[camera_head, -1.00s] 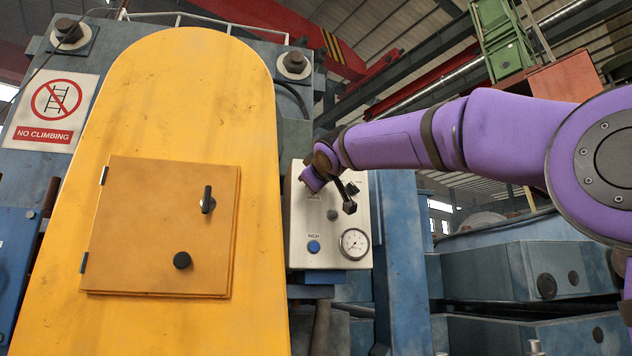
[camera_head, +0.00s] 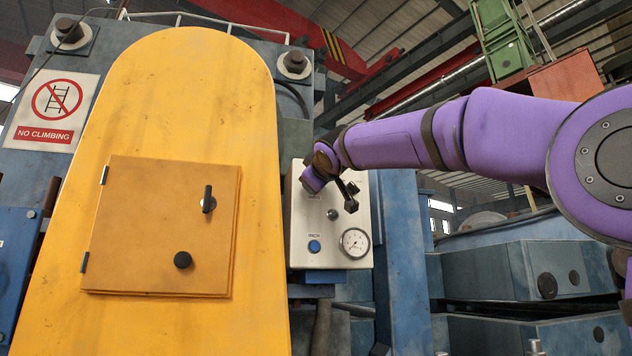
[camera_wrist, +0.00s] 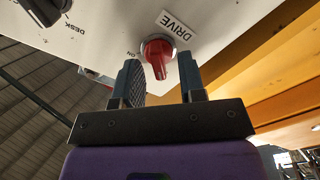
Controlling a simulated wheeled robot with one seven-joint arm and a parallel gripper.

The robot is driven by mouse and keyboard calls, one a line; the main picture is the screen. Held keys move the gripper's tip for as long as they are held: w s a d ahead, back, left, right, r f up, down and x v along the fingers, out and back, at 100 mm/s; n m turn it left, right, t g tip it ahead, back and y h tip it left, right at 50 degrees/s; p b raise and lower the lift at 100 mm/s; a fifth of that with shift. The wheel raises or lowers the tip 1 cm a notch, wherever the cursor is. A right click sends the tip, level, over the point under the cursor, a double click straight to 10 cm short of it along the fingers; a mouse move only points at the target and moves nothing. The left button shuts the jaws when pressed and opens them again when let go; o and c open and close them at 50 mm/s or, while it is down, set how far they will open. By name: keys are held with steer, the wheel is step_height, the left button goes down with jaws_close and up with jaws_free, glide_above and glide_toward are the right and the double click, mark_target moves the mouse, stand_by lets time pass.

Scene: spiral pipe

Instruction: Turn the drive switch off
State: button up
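The drive switch (camera_wrist: 158,56) is a red rotary knob on a pale control panel (camera_head: 350,228). The wrist view shows it beside the "DRIVE" label, with "ON" printed next to it. My gripper (camera_wrist: 161,80) points at the panel, its two fingers apart, with the red knob's handle between or just beyond the fingertips. I cannot tell whether the fingers touch it. In the head view my wrist and gripper hide the switch.
The panel also has a dark knob marked "DESK" (camera_wrist: 45,8), a blue "INCH" button (camera_head: 314,246) and a round gauge (camera_head: 354,242). A yellow guard (camera_head: 215,110) with a hinged door (camera_head: 150,225) stands left of the panel.

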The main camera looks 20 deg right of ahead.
steer(key=s, duration=1)
steer(key=shift+s+a, duration=0.35)
steer(key=shift+f, duration=0.1)
